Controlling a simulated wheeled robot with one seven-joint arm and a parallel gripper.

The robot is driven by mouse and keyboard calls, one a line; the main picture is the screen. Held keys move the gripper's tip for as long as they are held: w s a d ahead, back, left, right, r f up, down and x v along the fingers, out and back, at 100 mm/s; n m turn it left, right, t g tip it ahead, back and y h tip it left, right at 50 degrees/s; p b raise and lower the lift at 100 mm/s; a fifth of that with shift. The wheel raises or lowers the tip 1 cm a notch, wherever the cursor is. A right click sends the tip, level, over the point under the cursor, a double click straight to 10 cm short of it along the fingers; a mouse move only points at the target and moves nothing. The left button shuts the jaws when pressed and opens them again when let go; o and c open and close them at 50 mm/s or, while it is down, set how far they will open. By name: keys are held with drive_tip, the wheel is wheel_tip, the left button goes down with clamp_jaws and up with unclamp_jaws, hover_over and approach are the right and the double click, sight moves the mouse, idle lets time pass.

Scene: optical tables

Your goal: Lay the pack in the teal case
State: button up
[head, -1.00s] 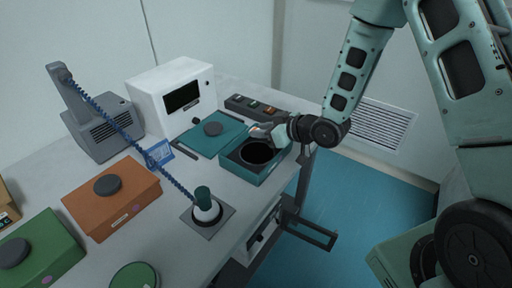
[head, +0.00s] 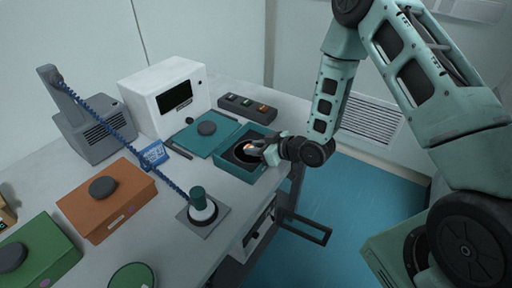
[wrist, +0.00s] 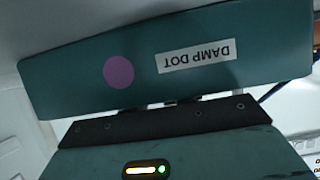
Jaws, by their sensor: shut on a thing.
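The teal case (head: 274,155) stands open at the table's right edge in the head view, with a dark round well. Its flat teal lid lies open on its left. My gripper (head: 252,151) reaches in from the right, low over the well, and is shut on the pack. The pack is mostly hidden; only a small pale and orange patch shows at the fingertips. I cannot tell if the pack touches the well's floor. In the wrist view a teal wall (wrist: 270,62) with a purple dot and an upside-down "DAMP DOT" label fills the top; the fingertips are hidden.
A white instrument box (head: 163,98) and a dark switch strip (head: 248,106) stand behind. An orange case (head: 105,208) and a green case (head: 45,252) stand at the left. A green-topped device (head: 200,205) on a blue coiled cable stands in front.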

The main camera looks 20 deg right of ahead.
drive_tip(key=shift+f, duration=0.25)
drive_tip(key=o, duration=0.9)
drive_tip(key=shift+r, duration=0.1)
drive_tip(key=shift+o, duration=0.2)
drive_tip(key=shift+s+d+r, duration=0.1)
drive_tip(key=shift+s+r, duration=0.05)
drive_tip(key=shift+r, duration=0.1)
drive_tip(key=b+v, duration=0.1)
drive_tip(key=v, duration=1)
drive_tip(key=shift+s+b, duration=0.1)
drive_tip(key=shift+b, duration=0.25)
drive_tip(key=s+a+r+n+g+h, duration=0.1)
drive_tip(key=s+a+r+g+h, duration=0.1)
drive_tip(key=a+r+g+h, duration=0.3)
drive_tip(key=s+a+r+g+h, duration=0.1)
drive_tip(key=s+a+r, duration=0.3)
drive_tip(key=s, duration=0.7)
drive_tip(key=s+a+r+g+h, duration=0.1)
drive_tip(key=s+a+r+g, duration=0.3)
drive_tip(key=s, duration=0.7)
